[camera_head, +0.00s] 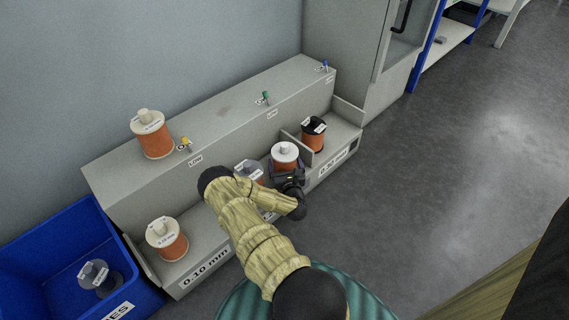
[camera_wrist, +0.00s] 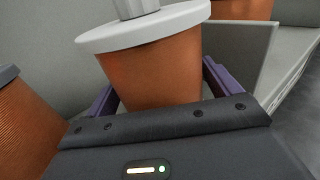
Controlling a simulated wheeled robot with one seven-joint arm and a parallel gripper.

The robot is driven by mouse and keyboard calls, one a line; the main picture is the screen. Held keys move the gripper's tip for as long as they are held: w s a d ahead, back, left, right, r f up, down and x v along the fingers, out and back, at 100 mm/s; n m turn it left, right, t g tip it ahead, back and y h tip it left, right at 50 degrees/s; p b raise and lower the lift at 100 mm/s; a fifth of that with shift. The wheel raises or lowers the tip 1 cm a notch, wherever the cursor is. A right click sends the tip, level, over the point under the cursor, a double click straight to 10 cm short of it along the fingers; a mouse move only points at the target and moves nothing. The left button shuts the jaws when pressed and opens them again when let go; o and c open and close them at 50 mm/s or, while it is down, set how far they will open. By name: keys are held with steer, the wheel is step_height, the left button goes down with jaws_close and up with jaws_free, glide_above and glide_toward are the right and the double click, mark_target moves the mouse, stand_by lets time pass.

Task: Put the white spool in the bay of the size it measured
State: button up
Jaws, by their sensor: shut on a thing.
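The white spool (camera_head: 285,152), with a white flange and orange-copper winding, stands roughly upright at the right end of the middle bay, just left of a divider. I cannot tell whether it rests on the bay floor. My gripper (camera_head: 287,178) is shut on it. In the wrist view the white spool (camera_wrist: 150,70) fills the space between the purple fingers. The right bay's label (camera_head: 332,163) reads 0.30 mm and the left bay's label (camera_head: 206,267) reads 0.10 mm.
A grey-topped spool (camera_head: 248,171) stands left of the white one. A black spool (camera_head: 313,134) occupies the right bay, a cream spool (camera_head: 167,238) the left. Another cream spool (camera_head: 152,134) stands on the upper ledge. A blue bin (camera_head: 50,250) holds a grey spool (camera_head: 100,279).

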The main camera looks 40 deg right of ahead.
steer(key=o, duration=1.8)
steer(key=shift+d, duration=0.1)
steer(key=shift+s+d, duration=0.1)
steer(key=shift+s, duration=0.05)
steer(key=shift+r, duration=0.1)
steer(key=p+v, duration=0.5)
steer(key=v, duration=0.7)
steer(key=shift+p, duration=0.35)
